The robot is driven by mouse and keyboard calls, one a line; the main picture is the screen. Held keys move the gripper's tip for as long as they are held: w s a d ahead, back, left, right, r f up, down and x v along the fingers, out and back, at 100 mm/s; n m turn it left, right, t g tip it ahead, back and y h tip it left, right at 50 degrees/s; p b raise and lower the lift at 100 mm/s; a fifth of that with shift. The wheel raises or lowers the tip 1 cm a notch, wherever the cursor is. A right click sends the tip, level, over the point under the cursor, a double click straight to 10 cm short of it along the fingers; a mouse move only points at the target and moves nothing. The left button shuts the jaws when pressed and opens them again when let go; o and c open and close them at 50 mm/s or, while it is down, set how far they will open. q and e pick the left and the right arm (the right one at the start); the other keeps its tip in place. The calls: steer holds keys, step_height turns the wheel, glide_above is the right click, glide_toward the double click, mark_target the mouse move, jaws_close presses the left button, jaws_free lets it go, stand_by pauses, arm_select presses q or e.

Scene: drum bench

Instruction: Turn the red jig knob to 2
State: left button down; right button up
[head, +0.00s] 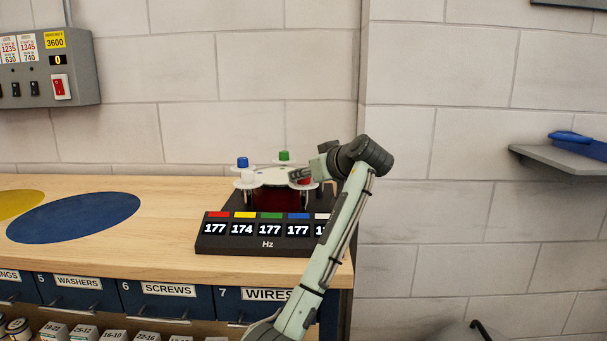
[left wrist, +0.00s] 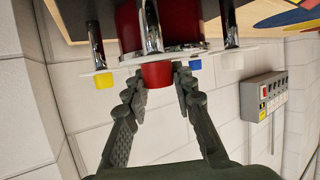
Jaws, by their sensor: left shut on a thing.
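The red jig knob (head: 304,181) sits on the near right rim of the drum fixture, partly covered by my left gripper (head: 303,174). In the left wrist view the red knob (left wrist: 157,76) shows between the two fingertips, and my left gripper (left wrist: 161,80) is shut on it. Any number or mark on the knob cannot be read. A blue knob (head: 243,162) and a green knob (head: 284,156) stand on the same fixture. A yellow knob (left wrist: 103,81) and a white knob (left wrist: 233,61) show in the left wrist view. My right gripper is in neither view.
A black Hz display (head: 268,244) stands in front of the drum, reading 177, 174, 177, 177, with the last number partly covered by my arm. The wooden bench (head: 150,240) is clear to the left. A grey control box (head: 50,75) hangs on the wall.

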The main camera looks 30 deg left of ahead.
arm_select(q)
steer(key=shift+m, duration=0.3)
steer(key=m+t+h, duration=0.4)
steer(key=m+t, duration=0.1)
steer(key=shift+m+t+h, duration=1)
steer(key=shift+m+h, duration=0.8)
steer(key=shift+h, duration=0.2)
steer(key=c, duration=1.3)
jaws_free()
steer(key=shift+o, duration=0.2)
steer(key=v, duration=1.2)
steer(key=shift+r, duration=0.1)
